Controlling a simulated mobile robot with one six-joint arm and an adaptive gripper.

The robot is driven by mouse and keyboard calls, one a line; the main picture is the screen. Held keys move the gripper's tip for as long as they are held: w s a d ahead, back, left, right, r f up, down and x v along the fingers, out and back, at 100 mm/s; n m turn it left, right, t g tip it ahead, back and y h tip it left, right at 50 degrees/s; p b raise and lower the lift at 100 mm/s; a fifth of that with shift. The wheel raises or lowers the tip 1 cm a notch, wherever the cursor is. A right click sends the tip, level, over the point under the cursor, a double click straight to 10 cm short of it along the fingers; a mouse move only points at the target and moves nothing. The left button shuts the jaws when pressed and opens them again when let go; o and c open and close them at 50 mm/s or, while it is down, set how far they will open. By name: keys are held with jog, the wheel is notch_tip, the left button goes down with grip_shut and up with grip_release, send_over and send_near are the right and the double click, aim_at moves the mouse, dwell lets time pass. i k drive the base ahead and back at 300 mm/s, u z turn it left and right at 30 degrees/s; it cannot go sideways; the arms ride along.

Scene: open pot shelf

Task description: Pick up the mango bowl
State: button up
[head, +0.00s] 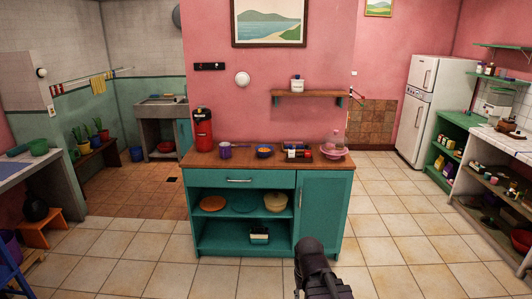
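A small blue bowl with orange contents (264,152) stands upright on the wooden top of the teal cabinet, near its middle. It best fits the mango bowl, though it is too small to make out the contents. My gripper (313,262) is a dark shape at the bottom of the view, right of centre. It is in front of the cabinet and well apart from the bowl. Its fingers cannot be made out, and nothing shows in it.
On the cabinet top (215,162), a purple pot (226,150) and red dispenser (203,130) stand left of the bowl; small boxes (297,152) and a pink bowl (333,153) stand right. A wall shelf (310,94) hangs above.

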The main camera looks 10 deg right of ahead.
aim_at(264, 151)
jog(key=z, duration=0.45)
jog(key=k, duration=1.35)
jog(key=z, duration=0.8)
jog(key=i, duration=3.05)
jog(key=u, duration=0.25)
